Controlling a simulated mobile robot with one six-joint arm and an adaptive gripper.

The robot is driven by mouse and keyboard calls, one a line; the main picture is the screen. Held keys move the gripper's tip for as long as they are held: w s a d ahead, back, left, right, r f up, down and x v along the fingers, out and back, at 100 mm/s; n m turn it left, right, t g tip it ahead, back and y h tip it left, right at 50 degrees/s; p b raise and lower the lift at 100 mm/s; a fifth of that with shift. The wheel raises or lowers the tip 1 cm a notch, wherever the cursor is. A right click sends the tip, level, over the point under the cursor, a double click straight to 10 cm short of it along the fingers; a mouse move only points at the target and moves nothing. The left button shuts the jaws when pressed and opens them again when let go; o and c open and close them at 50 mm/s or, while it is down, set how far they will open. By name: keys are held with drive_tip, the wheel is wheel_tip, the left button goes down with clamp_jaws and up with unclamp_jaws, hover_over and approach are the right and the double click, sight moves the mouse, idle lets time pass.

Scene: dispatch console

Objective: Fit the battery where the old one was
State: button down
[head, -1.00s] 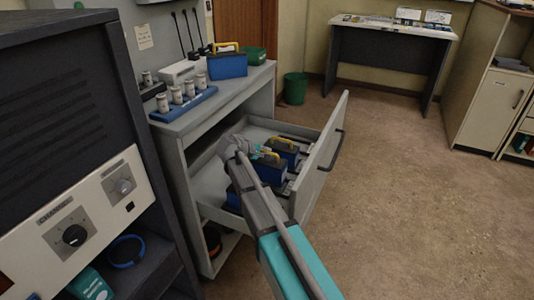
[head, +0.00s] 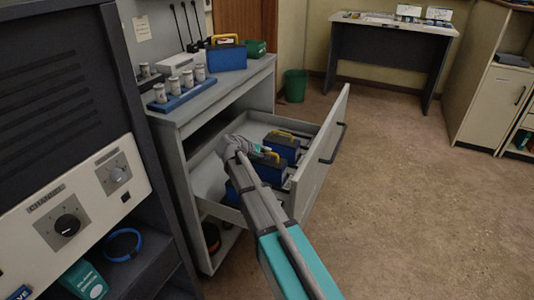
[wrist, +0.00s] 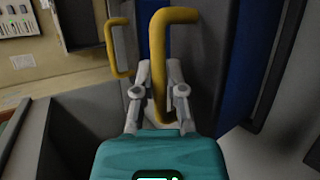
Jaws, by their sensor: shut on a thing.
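Blue batteries with dark tops and yellow handles stand in the open drawer (head: 312,165). My gripper (head: 262,151) reaches into the drawer and is shut on the yellow handle of the nearer battery (head: 271,170). In the wrist view the held handle (wrist: 158,60) stands between my fingers. Another battery (head: 284,151) stands just behind it, and a second handle (wrist: 117,47) shows at left in the wrist view. More blue (head: 232,193) shows at the drawer's near left, partly hidden by my arm. Another battery (head: 227,57) stands on the cabinet top.
A console (head: 80,205) with knobs stands close at left. The floor right of the drawer is clear.

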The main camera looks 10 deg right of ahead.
drive_tip(key=c, duration=0.7)
unclamp_jaws()
drive_tip(key=shift+r, duration=0.1)
drive_tip(key=shift+s+a+r+p, duration=0.25)
drive_tip(key=shift+a+r+p, duration=0.1)
drive_tip(key=shift+p, duration=0.15)
drive_tip(key=p+v, duration=0.5)
drive_tip(key=v, duration=0.6)
